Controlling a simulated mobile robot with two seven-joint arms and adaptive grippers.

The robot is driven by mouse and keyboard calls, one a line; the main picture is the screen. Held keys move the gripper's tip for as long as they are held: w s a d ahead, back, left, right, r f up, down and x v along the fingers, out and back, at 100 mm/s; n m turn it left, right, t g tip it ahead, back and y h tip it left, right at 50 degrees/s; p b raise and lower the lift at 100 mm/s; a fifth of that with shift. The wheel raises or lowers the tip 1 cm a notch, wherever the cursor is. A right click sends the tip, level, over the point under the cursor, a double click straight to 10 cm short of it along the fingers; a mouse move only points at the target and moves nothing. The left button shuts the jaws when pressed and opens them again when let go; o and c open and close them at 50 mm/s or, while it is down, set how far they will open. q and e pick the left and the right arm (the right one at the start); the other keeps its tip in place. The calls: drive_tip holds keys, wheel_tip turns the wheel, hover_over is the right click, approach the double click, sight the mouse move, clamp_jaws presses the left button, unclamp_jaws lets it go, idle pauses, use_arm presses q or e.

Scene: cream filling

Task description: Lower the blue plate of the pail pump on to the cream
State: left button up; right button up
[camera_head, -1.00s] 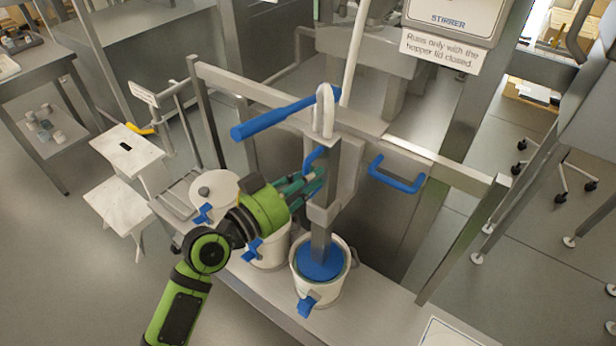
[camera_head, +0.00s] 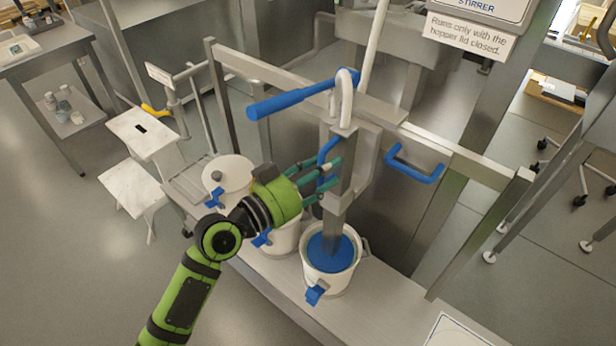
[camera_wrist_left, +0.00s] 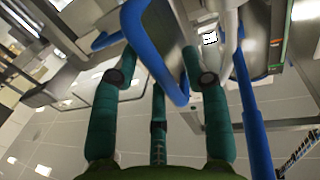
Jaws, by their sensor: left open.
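The pail pump's blue plate (camera_head: 331,253) sits level inside the open white pail (camera_head: 330,284), below its rim, at the foot of the steel column (camera_head: 334,225). Cream under the plate is hidden; I cannot tell whether they touch. My left gripper (camera_head: 334,172) is open, its teal fingers spread beside the column at the pump's blue loop handle (camera_head: 325,150). In the left wrist view the loop handle (camera_wrist_left: 150,55) runs between the spread fingers, which do not visibly clamp it. My right gripper is not in view.
A blue lever (camera_head: 290,102) and a white hose (camera_head: 346,95) are above the gripper. Another blue handle (camera_head: 415,172) is on the frame at right. A lidded pail (camera_head: 228,172) stands left, behind my arm. The bench (camera_head: 385,308) is clear right of the open pail.

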use_arm(q)
drive_tip(key=v, duration=1.1)
drive_tip(key=shift+s+a, duration=0.2)
drive_tip(key=shift+a, duration=0.1)
drive_tip(key=shift+f, duration=0.15)
drive_tip(key=w+a+f+n+y, duration=0.2)
drive_tip(key=a+f+n+y, duration=0.3)
drive_tip(key=f, duration=0.8)
drive_tip(key=w+a+f+y, duration=0.25)
drive_tip(key=a+f, duration=0.35)
drive_tip(key=f, duration=0.7)
drive_tip(key=s+a+f+n+g+y, duration=0.1)
drive_tip(key=s+a+f+g+y, duration=0.15)
drive_tip(key=f, duration=0.35)
drive_tip(key=s+a+f+n+g+y, duration=0.1)
drive_tip(key=s+f, duration=0.3)
drive_tip(key=f, duration=0.2)
drive_tip(key=s+a+f+g+y, duration=0.1)
drive_tip(key=s+a+f+g, duration=0.15)
drive_tip(key=s+f, duration=1.05)
drive_tip(key=s+d+f+g, duration=0.1)
drive_tip(key=s+f+g, duration=0.1)
drive_tip(key=s, duration=0.7)
drive_tip(key=s+d+f+g+y, duration=0.1)
drive_tip(key=s+d+f+g, duration=0.1)
drive_tip(key=s, duration=0.8)
wheel_tip(320, 180, down, 3)
drive_tip(key=shift+s+r+g+p, duration=0.25)
drive_tip(key=shift+g+p, duration=0.2)
drive_tip(key=shift+g, duration=0.15)
